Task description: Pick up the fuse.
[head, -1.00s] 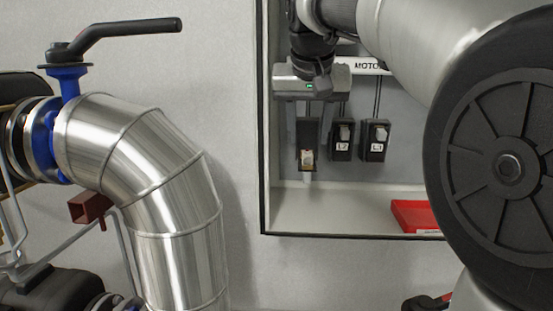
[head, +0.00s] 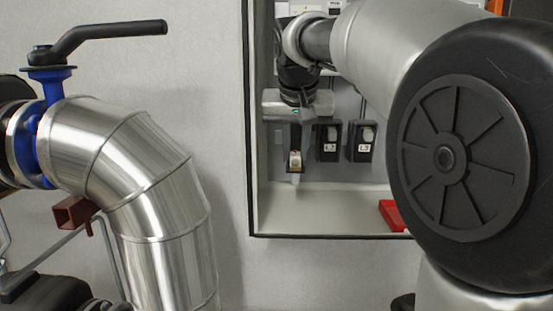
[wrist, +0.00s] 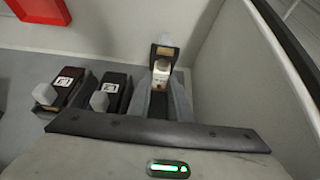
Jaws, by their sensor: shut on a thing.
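The fuse (wrist: 161,74) is a small cream piece with tan and white parts at its far end. In the wrist view it sits between the two grey fingers of my gripper (wrist: 161,88), which is shut on it. In the head view the fuse (head: 295,160) shows at the lower end of my gripper (head: 295,150), at the left of the row of holders inside the wall cabinet. The fingers hide part of the fuse and what is behind it, so I cannot tell whether it is still seated in a holder.
Two black holders with white labels and levers (head: 328,142) (head: 361,141) stand close to the right of my gripper. The cabinet's left wall (wrist: 245,80) is close on the other side. A red object (head: 391,215) lies on the cabinet floor. A silver pipe (head: 150,190) stands outside, left.

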